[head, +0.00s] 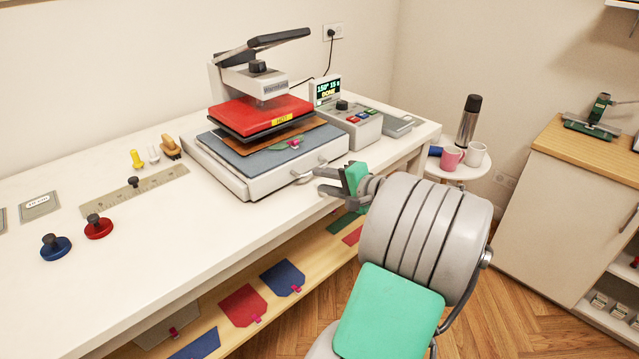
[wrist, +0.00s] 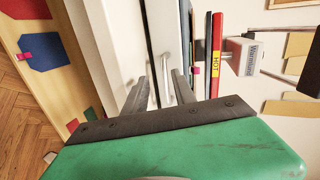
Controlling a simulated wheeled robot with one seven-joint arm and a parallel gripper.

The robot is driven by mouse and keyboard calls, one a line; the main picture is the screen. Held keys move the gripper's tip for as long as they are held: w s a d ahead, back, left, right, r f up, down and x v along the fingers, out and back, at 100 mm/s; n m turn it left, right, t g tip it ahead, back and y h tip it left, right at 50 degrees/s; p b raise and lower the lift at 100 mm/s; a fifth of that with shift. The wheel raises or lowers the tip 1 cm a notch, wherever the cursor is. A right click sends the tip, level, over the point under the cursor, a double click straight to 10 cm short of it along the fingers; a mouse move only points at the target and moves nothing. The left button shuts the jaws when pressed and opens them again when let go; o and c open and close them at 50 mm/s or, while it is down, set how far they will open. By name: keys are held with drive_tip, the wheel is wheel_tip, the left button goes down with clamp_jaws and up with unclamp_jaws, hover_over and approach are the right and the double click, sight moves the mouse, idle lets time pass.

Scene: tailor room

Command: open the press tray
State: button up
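The heat press (head: 262,85) stands on the white workbench, its red upper plate (head: 262,114) labelled HOT and raised above the tray. The press tray (head: 240,183) is a light grey drawer at the base, with a blue-grey cloth and a brown piece on top. Its pale bar handle (head: 301,178) is on the front face; it also shows in the wrist view (wrist: 167,72). My gripper (head: 317,181) is open and empty in front of the handle. In the wrist view its dark fingers (wrist: 160,78) are apart, with the handle seen between their tips; contact cannot be told.
A control box (head: 352,127) with a display reading DONE stands right of the press. A ruler (head: 135,192), spools, and blue and red knobbed discs lie left on the bench. A shelf (head: 225,318) with fabric pieces runs below. Mugs and a flask stand on a round side table (head: 460,172).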

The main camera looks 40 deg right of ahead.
drive_tip(key=shift+m+t+h, duration=0.3)
drive_tip(key=shift+m+t, duration=0.2)
drive_tip(key=shift+m, duration=0.2)
drive_tip(key=w+d, duration=0.2)
drive_tip(key=w, duration=0.1)
drive_tip(key=w+f, duration=0.1)
drive_tip(key=w, duration=0.1)
drive_tip(key=shift+w+d, duration=0.25)
drive_tip(key=shift+d, duration=0.15)
drive_tip(key=shift+c, duration=0.2)
clamp_jaws()
idle(0.3)
